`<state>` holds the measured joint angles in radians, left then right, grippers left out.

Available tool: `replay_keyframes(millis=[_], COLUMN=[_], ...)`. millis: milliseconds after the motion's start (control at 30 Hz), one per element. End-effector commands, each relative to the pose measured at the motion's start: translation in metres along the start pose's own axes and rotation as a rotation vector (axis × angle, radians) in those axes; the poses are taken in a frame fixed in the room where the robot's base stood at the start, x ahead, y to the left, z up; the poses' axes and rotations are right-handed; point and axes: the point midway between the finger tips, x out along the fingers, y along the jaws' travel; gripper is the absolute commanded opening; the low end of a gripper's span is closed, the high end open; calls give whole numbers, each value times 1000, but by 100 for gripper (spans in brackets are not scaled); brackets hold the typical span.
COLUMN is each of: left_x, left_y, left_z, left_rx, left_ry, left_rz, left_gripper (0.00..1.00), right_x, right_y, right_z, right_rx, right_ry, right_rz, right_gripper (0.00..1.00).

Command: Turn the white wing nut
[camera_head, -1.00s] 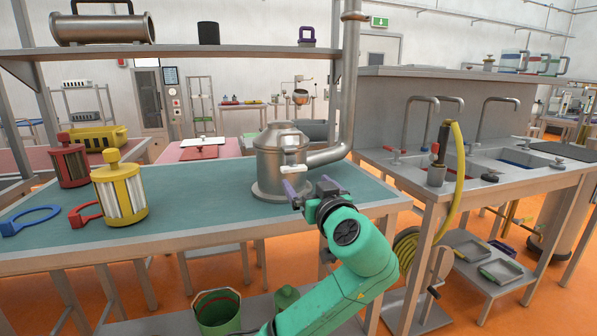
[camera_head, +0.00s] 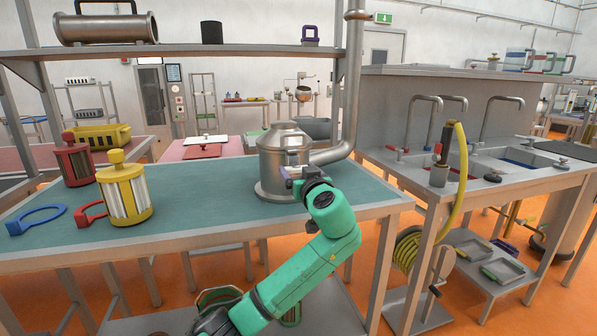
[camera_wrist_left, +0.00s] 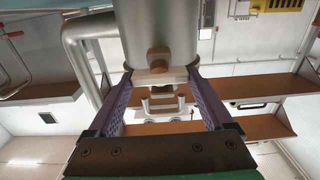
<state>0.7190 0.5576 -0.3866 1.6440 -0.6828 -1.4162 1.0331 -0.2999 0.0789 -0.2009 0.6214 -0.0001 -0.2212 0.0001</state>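The white wing nut (camera_wrist_left: 160,77) is on the front of the grey metal vessel (camera_head: 284,151), below a brown round knob in the left wrist view. My left gripper (camera_head: 286,176) is at the vessel's front and hides most of the nut in the head view. In the left wrist view its two purple fingers (camera_wrist_left: 161,84) stand wide apart, one on each side of the nut, with fingertips close to its ends. I cannot tell whether they touch it. My right gripper is not in view.
The vessel stands on a green-topped table (camera_head: 215,205), with a pipe (camera_head: 352,80) rising on its right. A yellow canister (camera_head: 124,190), a red canister (camera_head: 76,161) and blue and red ring tools lie to the left. A shelf (camera_head: 190,51) spans above. The table's middle is clear.

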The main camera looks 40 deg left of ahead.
Motion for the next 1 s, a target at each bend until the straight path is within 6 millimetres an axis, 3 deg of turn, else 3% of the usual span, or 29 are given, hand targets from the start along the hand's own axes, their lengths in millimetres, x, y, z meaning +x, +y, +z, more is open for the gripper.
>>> replay_keyframes(millis=[467, 1000], left_x=[0, 0], left_y=[1, 2], left_z=[0, -1], left_rx=[154, 646], left_ry=[-2, -3], left_rz=[0, 0], left_gripper=[29, 29], right_x=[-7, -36], right_y=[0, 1], right_z=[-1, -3], right_rx=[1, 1], right_ry=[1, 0], right_rz=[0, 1], right_gripper=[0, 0])
